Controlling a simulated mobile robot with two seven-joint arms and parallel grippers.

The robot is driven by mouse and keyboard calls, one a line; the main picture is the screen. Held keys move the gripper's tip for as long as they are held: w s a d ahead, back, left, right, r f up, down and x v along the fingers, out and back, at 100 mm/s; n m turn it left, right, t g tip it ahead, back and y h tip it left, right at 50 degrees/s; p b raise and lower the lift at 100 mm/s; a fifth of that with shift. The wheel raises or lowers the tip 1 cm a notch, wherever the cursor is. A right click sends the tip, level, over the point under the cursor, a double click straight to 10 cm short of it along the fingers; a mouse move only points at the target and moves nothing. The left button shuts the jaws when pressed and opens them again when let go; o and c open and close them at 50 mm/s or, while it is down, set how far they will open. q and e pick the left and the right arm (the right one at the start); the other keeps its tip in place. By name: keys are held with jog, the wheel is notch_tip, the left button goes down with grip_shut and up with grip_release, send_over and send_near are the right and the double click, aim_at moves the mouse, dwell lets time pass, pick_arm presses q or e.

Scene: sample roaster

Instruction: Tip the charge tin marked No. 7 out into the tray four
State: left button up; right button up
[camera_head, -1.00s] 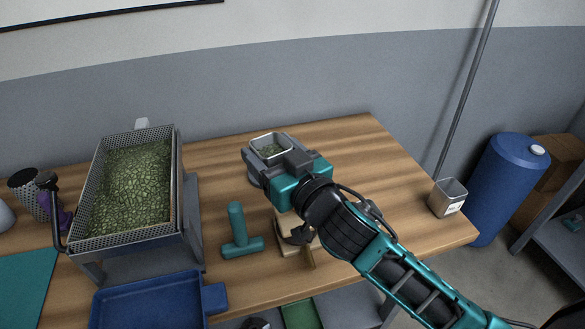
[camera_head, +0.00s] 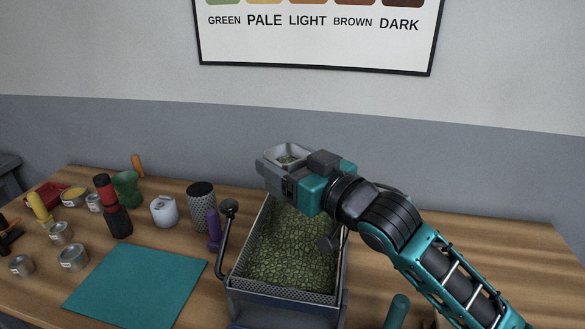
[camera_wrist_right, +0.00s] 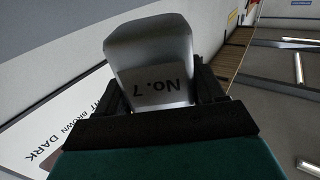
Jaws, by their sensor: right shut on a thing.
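The tin looks about upright. In the right wrist view the tin (camera_wrist_right: 152,62) sits between the two dark fingers and its label reads No. 7, upside down in the picture. In the head view the gripper and tin appear above the back end of the roaster tray (camera_head: 236,287). This tray has perforated metal walls and is filled with green beans. My forearm hides part of its right side. My left gripper is out of view.
A black-knobbed handle (camera_head: 228,208) and a purple-handled tool (camera_head: 214,230) stand at the tray's left. A perforated dark cup (camera_head: 201,196) and white jug (camera_head: 164,211) stand farther left. A teal mat (camera_head: 135,285) lies at front left. Several small tins and tools crowd the far left.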

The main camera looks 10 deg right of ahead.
jog(key=shift+s, duration=0.1)
notch_tip(320, 180, down, 4)
jog(key=m, duration=0.4)
jog(key=shift+s+a+f+m, duration=0.1)
jog(key=shift+a+m, duration=0.05)
jog(key=shift+m, duration=0.25)
jog(key=shift+f+m, duration=0.15)
jog(key=shift+m, duration=0.55)
jog(key=m, duration=0.4)
jog(key=shift+f+m, duration=0.3)
jog(key=m, duration=0.4)
jog(key=w+d+f+m, duration=0.1)
jog(key=m, duration=0.3)
jog(key=d+f+m, duration=0.1)
jog(key=m, duration=0.3)
jog(key=shift+w+d+f+m, duration=0.1)
jog(key=shift+w+d+m, duration=0.1)
jog(key=shift+m, duration=0.2)
